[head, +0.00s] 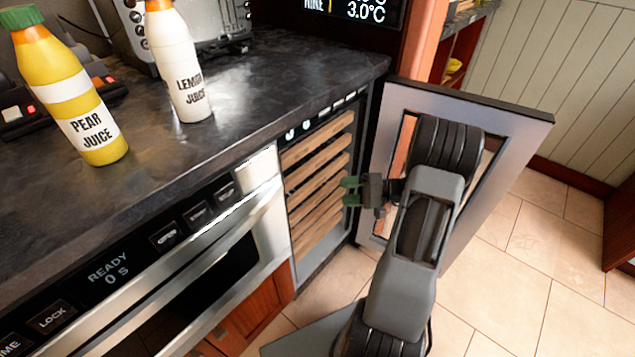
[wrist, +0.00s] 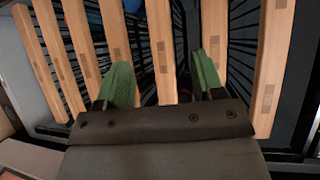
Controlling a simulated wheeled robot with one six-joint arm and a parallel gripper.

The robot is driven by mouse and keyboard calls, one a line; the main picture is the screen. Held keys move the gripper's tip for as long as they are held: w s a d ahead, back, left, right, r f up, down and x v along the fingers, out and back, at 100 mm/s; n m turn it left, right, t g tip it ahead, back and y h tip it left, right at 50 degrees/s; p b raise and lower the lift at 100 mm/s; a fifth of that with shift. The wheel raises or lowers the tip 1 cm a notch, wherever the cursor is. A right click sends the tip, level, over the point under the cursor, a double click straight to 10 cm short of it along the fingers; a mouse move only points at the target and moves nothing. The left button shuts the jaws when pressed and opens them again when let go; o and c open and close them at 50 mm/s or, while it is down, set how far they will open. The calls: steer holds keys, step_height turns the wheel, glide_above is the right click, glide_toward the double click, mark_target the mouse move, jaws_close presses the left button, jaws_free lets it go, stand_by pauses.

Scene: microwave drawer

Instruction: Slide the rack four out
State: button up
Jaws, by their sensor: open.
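Several racks with light wooden fronts (head: 316,178) sit stacked in the open cooler below the counter. They carry no readable numbers, so I cannot tell by label which is rack four. My gripper (head: 350,191) has green fingers and is open in front of the racks, around the middle of the stack. In the wrist view, the wooden fronts run up and down the picture. One wooden front (wrist: 162,45) lies between the two fingers of my gripper (wrist: 163,78), and others lie to both sides. I cannot tell whether a finger touches wood.
The cooler door (head: 520,115) stands open to the right, close behind my arm. The microwave drawer (head: 205,275) is shut to the left. Pear juice (head: 80,110) and lemon juice (head: 180,65) bottles stand on the dark counter (head: 270,95). Tiled floor (head: 510,290) lies clear at the right.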

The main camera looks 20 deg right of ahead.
mark_target(321, 182)
steer(key=w+d+f+m+t, duration=0.1)
steer(key=d+f+m+t, duration=0.1)
steer(key=d+t, duration=0.2)
steer(key=shift+h, duration=0.3)
steer(key=b+x, duration=0.1)
steer(key=x, duration=0.5)
steer(key=b+x, duration=0.1)
steer(key=x, duration=0.5)
steer(key=shift+w+a+f+b, duration=0.15)
steer(key=shift+a+f+b, duration=0.1)
steer(key=shift+a+b, duration=0.05)
steer(key=shift+c, duration=0.3)
jaws_close()
